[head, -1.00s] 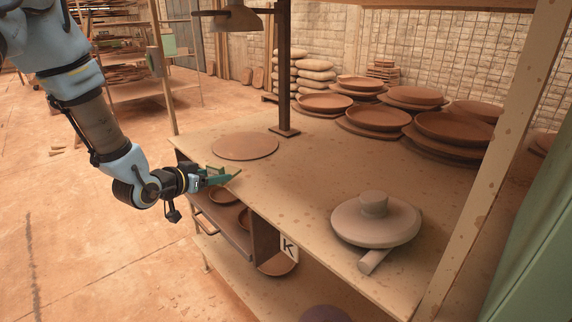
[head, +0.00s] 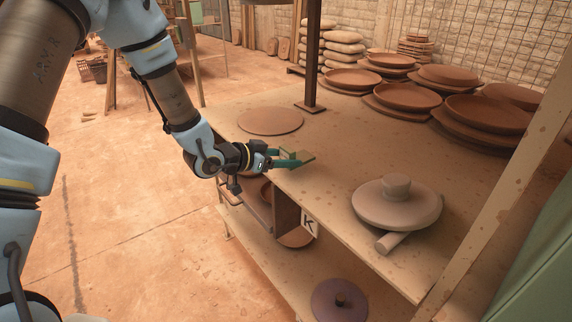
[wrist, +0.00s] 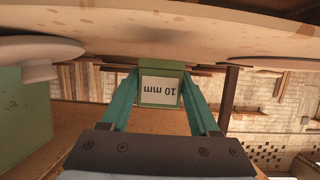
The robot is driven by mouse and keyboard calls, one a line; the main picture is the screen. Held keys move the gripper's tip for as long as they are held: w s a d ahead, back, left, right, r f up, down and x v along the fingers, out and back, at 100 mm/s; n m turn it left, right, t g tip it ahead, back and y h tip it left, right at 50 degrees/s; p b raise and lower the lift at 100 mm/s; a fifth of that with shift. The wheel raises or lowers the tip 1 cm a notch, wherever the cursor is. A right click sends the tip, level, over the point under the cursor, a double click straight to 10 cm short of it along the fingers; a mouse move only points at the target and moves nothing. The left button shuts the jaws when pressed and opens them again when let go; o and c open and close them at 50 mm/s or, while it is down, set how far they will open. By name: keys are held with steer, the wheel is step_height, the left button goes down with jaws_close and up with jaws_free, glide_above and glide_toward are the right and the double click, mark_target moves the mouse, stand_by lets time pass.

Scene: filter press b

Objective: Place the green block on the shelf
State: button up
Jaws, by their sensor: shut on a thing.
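My gripper (head: 291,160) is shut on the green block (head: 303,155), with its teal fingers on either side. It holds the block over the left edge of the wooden bench top (head: 340,160). In the wrist view the block (wrist: 160,72) is between the fingertips, with a pale label reading "10 mm" upside down. I cannot tell whether the block touches the bench top. A lower shelf (head: 275,275) shows under the bench.
A round clay disc (head: 270,121) lies behind my gripper. A pale lidded disc (head: 397,205) with a short bar lies to the right. Stacked clay plates (head: 407,97) and a dark post (head: 312,60) stand at the back. The bench middle is clear.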

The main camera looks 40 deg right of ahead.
steer(key=shift+f+p, duration=0.3)
steer(key=shift+f, duration=1.2)
steer(key=shift+f, duration=0.15)
steer(key=o, duration=1.4)
steer(key=shift+r, duration=0.25)
steer(key=b+v, duration=0.2)
steer(key=v, duration=1)
steer(key=shift+b, duration=0.4)
